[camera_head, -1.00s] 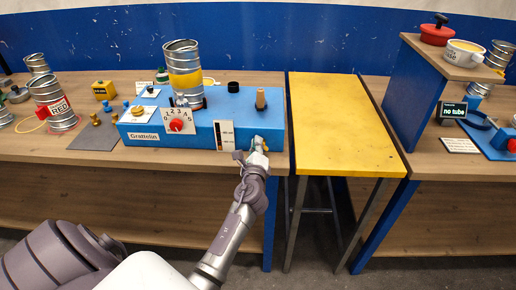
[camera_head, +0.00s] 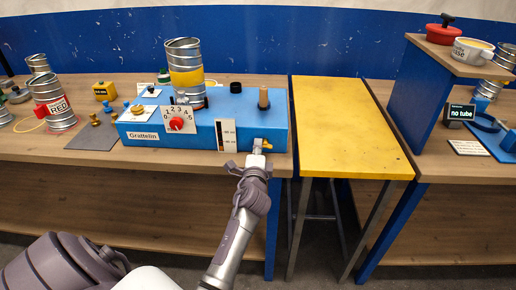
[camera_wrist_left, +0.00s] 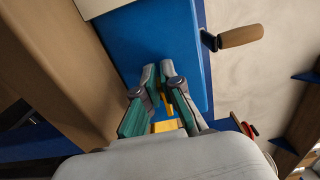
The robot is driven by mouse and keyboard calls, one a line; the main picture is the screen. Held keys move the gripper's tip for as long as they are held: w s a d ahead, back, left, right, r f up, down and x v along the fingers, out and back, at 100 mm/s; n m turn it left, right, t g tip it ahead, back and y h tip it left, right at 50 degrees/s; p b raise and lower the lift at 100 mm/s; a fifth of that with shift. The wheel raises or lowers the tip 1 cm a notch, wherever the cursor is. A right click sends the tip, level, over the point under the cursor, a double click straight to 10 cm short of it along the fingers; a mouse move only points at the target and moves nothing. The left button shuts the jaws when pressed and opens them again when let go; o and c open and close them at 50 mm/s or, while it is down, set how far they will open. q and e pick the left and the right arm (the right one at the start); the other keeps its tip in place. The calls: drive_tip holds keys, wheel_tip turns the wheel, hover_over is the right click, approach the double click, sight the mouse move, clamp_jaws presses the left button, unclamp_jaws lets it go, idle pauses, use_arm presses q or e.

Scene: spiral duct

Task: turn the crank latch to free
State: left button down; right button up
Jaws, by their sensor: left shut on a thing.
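The blue Grattelin box (camera_head: 200,152) stands on the wooden bench. A small yellow latch piece (camera_head: 267,146) sits at the lower right of its front face. My left gripper (camera_head: 258,148) is at this piece, low against the front of the box. In the left wrist view, the left gripper (camera_wrist_left: 160,80) has its fingers close together, with a yellow part (camera_wrist_left: 166,124) showing between and below them. The fingers hide much of the latch. An upright wooden handle (camera_head: 263,98) stands on the box top and also shows in the left wrist view (camera_wrist_left: 241,36). My right gripper is out of view.
A metal can with a yellow band (camera_head: 186,78) stands on the box, behind a dial with a red knob (camera_head: 177,124). A clear yellow table (camera_head: 345,125) is to the right.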

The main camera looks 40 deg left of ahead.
use_arm(q)
drive_tip(key=shift+f, duration=0.1)
idle(0.3)
drive_tip(key=c, duration=1.3)
unclamp_jaws()
drive_tip(key=v, duration=0.7)
drive_tip(key=shift+s+d, duration=0.1)
drive_tip(key=shift+s, duration=0.2)
